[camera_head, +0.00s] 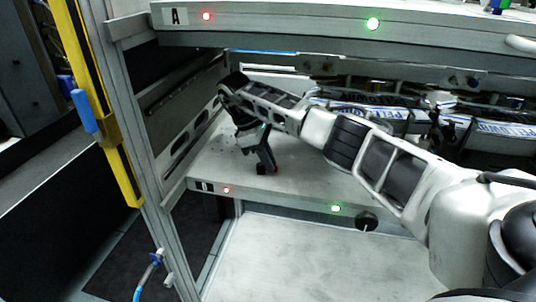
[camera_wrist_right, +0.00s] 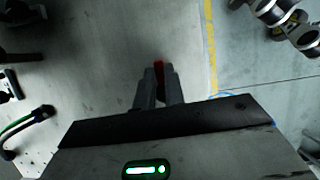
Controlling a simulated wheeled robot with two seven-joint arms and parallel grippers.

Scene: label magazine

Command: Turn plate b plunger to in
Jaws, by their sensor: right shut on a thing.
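The lower plate (camera_head: 300,188), with a small label (camera_head: 207,187) too small to read for sure, is the lower shelf in the head view; I take it as plate b. My right arm reaches over it from the right. My right gripper (camera_head: 266,168) points down at the plate's left part. In the right wrist view the gripper (camera_wrist_right: 159,90) has its fingers close together on a small red piece (camera_wrist_right: 159,66), which may be the plunger. The fingers hide most of it, so its position in or out cannot be told. My left gripper is not in view.
The upper plate (camera_head: 280,35), labelled A, hangs above my arm. A frame post (camera_head: 143,150) and a yellow bar (camera_head: 97,110) stand at the left. Blue-and-white printed material (camera_head: 365,112) lies behind my arm. A black knob (camera_head: 367,221) sits at the lower plate's front edge.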

